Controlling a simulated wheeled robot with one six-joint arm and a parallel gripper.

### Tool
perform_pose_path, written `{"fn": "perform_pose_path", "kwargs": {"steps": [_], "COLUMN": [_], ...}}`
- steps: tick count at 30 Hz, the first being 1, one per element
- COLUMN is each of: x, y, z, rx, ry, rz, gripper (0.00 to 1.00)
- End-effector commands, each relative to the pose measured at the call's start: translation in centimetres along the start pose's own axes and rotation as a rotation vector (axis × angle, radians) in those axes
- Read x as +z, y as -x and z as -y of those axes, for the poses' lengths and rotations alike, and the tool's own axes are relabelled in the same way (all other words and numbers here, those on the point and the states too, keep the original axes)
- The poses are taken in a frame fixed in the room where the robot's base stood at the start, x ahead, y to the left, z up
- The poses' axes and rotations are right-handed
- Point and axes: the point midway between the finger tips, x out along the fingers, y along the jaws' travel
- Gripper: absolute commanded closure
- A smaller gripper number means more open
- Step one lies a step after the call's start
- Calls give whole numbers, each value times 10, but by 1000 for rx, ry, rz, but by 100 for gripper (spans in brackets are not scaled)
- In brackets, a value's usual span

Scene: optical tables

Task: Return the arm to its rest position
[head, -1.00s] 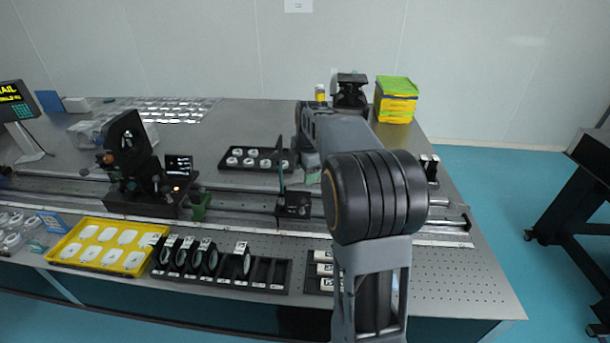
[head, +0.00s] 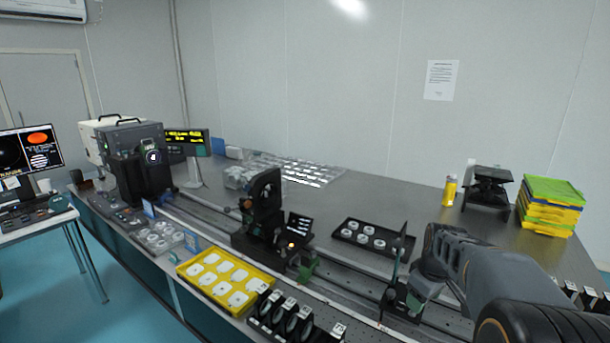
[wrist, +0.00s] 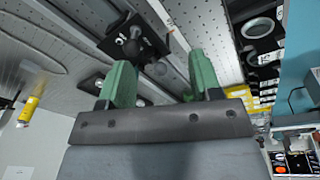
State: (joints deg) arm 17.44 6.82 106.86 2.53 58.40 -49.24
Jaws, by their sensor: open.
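My gripper (head: 418,288) is at the end of my arm, which reaches in from the lower right over the optical table (head: 350,200). In the wrist view its two green fingers (wrist: 161,82) stand apart with nothing held between them. In the head view the fingers are partly hidden and small. A dark upright plate on a rail mount (head: 397,262) stands just left of the gripper. In the wrist view a black mount (wrist: 132,38) shows beyond the fingers; I cannot tell whether anything touches.
A yellow tray (head: 186,272) and a black rack of round optics (head: 270,322) lie along the front edge. A black tray with white rings (head: 346,245) lies behind the rail. A yellow bottle (head: 449,191), black stage (head: 487,188) and stacked coloured trays (head: 548,208) stand at the back right.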

Motion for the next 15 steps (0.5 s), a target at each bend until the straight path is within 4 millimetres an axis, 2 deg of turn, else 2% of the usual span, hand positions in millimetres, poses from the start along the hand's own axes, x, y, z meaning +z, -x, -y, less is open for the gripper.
{"fn": "perform_pose_path", "kwargs": {"steps": [1,3,7,9,12,15], "x": [7,19,44,57,70,77], "y": [2,4,6,7,8,11], "z": [21,50,107,132,158,174], "rx": [2,9,20,23,27,30], "ry": [-113,-289,-548,-616,-623,-583], "rz": [0,-5,-33,-51,-82,-110], "gripper": [42,42,42,42,42,42]}}
